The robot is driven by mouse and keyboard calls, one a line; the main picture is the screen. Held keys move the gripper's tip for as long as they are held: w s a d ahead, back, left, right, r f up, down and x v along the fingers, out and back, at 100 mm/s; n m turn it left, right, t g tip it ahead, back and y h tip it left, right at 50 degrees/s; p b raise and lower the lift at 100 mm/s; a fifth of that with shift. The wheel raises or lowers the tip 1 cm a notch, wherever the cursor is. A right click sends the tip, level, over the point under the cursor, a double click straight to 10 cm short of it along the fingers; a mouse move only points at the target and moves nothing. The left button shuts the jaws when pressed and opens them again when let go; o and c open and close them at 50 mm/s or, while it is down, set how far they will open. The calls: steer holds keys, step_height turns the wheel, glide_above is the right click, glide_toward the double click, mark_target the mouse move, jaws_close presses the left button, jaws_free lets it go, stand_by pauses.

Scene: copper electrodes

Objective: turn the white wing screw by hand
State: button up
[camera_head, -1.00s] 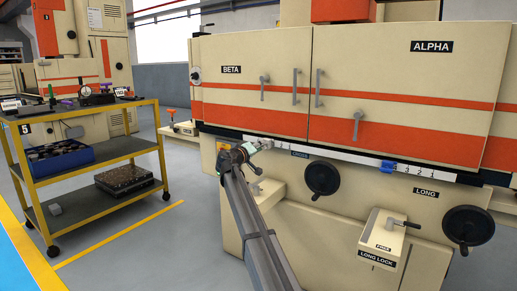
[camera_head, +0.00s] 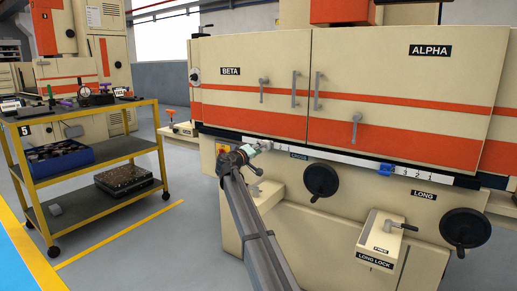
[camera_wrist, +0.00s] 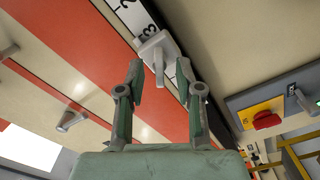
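The white wing screw (camera_wrist: 157,48) shows in the wrist view near the ruler strip, with its wing pointing down toward my fingers. My gripper (camera_wrist: 160,75) is open, with one finger to the left of the wing and one to the right. The fingertips are close to the wing's lower end, and I cannot tell if either touches it. In the head view my gripper (camera_head: 261,148) is at the left part of the white scale on the machine front. The screw is too small there to tell apart clearly.
The white scale (camera_head: 340,157) carries a blue block (camera_head: 386,168) further right. Black handwheels (camera_head: 321,180) and a lever box (camera_head: 381,238) stick out below it. A red knob (camera_wrist: 266,120) on a grey panel is at right in the wrist view. A yellow cart (camera_head: 103,157) stands left.

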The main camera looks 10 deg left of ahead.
steer(key=shift+s, duration=0.1)
steer(key=shift+v, duration=2.95)
steer(key=shift+a, duration=0.1)
